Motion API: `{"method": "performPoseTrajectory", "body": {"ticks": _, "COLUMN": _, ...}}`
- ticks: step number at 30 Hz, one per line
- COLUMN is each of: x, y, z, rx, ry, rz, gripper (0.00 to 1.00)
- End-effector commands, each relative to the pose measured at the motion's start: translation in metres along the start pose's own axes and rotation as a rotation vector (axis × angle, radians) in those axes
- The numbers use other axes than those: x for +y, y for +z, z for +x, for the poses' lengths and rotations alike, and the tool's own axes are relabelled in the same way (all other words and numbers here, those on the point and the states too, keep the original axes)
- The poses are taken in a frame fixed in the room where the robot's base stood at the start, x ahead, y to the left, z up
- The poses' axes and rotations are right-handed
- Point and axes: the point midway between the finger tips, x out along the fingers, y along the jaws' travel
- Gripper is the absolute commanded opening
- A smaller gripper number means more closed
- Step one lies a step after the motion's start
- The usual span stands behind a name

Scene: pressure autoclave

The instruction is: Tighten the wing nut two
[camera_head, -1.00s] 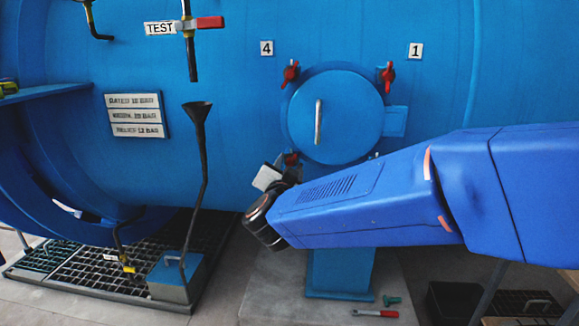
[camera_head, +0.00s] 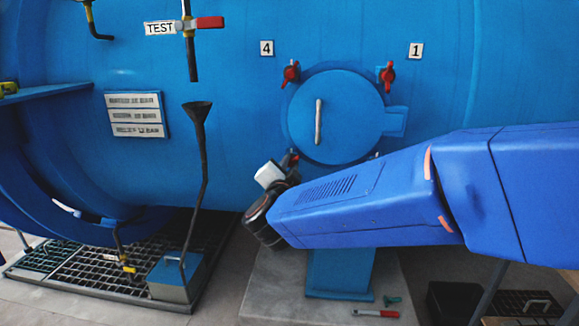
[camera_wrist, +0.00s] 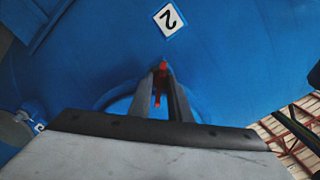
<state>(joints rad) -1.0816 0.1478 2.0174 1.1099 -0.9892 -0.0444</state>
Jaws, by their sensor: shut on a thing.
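The round blue hatch (camera_head: 345,118) on the vessel has red wing nuts at its upper left (camera_head: 290,73) and upper right (camera_head: 387,76). My gripper (camera_head: 289,163) is at the hatch's lower left edge, where a bit of red shows by its fingers. In the wrist view, my gripper (camera_wrist: 162,72) is shut on a red wing nut (camera_wrist: 158,92), with the fingers on either side of it. The label 2 (camera_wrist: 169,18) is just beyond that nut, rotated in the picture.
Labels 4 (camera_head: 266,48) and 1 (camera_head: 416,50) mark the upper nuts. A black funnel pipe (camera_head: 199,155) stands left of my gripper.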

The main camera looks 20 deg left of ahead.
Motion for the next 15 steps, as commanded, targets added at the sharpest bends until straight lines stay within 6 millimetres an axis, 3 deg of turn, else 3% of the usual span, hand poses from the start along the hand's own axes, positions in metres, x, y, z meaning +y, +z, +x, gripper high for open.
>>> {"method": "performPoseTrajectory", "body": {"ticks": 15, "x": 0.0008, "y": 0.0003, "z": -0.0002, "rx": 0.0, "ry": 0.001, "rz": 0.487, "gripper": 0.0}}
